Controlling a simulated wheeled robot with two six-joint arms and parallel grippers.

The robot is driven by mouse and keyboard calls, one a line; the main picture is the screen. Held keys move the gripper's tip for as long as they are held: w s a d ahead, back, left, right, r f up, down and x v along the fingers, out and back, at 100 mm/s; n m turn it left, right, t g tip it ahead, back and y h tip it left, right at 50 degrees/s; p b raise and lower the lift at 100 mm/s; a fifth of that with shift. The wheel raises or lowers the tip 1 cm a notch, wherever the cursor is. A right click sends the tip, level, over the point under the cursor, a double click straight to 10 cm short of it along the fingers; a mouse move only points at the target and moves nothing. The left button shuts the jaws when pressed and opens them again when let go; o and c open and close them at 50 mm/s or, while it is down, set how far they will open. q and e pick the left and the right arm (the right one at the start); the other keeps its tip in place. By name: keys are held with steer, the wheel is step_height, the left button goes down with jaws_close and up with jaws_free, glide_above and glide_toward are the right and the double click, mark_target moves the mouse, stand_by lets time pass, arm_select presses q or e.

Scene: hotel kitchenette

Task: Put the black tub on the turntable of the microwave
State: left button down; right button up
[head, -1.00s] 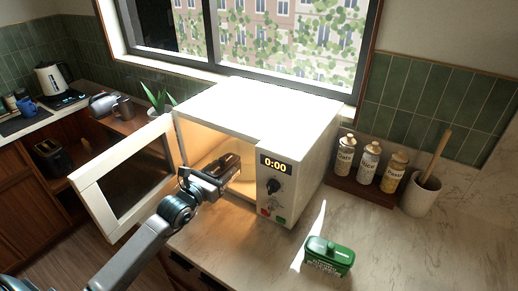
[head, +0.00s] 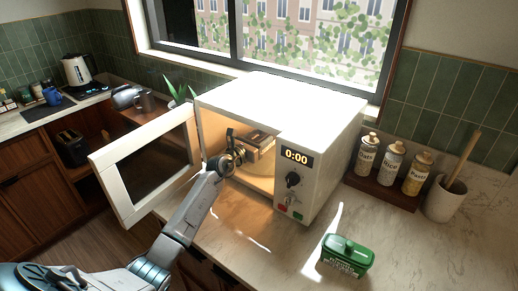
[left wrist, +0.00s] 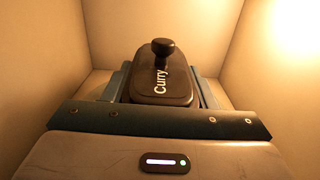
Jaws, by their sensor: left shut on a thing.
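The black tub (left wrist: 175,88), with a "Curry" label and a round knob on its lid, sits between the fingers of my left gripper (left wrist: 165,90) in the left wrist view. In the head view my left gripper (head: 258,145) is inside the microwave (head: 285,105), shut on the tub. Pale cavity walls surround them in the wrist view. The microwave door (head: 140,165) stands wide open to the left. I cannot clearly make out the turntable, or whether the tub touches it. My right gripper is out of view.
A green tub (head: 345,255) stands on the counter (head: 410,245) in front of the microwave. Several canisters stand on a wooden tray (head: 384,191) at right, beside a white utensil crock (head: 445,200). The counter in front of the cavity is clear.

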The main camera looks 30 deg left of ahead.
arm_select(q)
step_height(320, 180, down, 3)
steer(key=shift+f+b, duration=0.2)
steer(key=shift+b, duration=0.25)
steer(key=shift+f, duration=0.15)
steer(key=c, duration=0.6)
jaws_free()
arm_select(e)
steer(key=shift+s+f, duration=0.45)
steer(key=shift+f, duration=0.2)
arm_select(q)
steer(key=shift+r, duration=0.2)
steer(key=shift+s+f, duration=0.1)
steer(key=shift+s, duration=0.2)
steer(key=s+a+p, duration=0.1)
steer(key=s+p, duration=0.1)
steer(key=s, duration=0.9)
steer(key=shift+s+a, duration=0.2)
steer(key=shift+a, duration=0.1)
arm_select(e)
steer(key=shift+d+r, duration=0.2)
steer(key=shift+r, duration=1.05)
